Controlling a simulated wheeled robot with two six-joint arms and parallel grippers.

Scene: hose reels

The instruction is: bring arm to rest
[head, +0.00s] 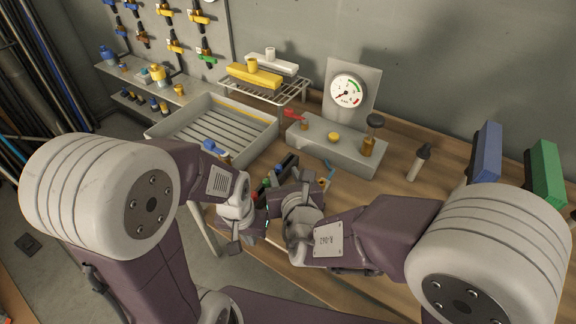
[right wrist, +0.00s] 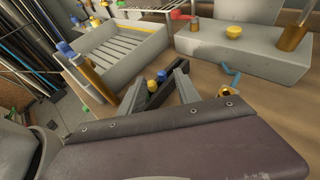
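My left gripper (head: 248,236) is low near the front edge of the workbench, and my left wrist partly hides it. I cannot tell whether its fingers are apart. My right gripper (head: 288,184) is just above and to the right of it, over the bench. In the right wrist view its two grey fingers (right wrist: 158,88) stand apart, with no object clearly held between them. A dark rack (head: 284,170) with coloured caps lies just beyond them; it also shows in the right wrist view (right wrist: 153,92). The two wrists are close together.
A slatted grey tray (head: 262,132) is beyond the left wrist. A grey block (head: 318,140) with a red lever and a gauge (head: 347,91) stand behind. A wire rack (head: 285,92), a brush-like bottle (head: 418,162), and blue (head: 486,150) and green (head: 546,172) boards are around.

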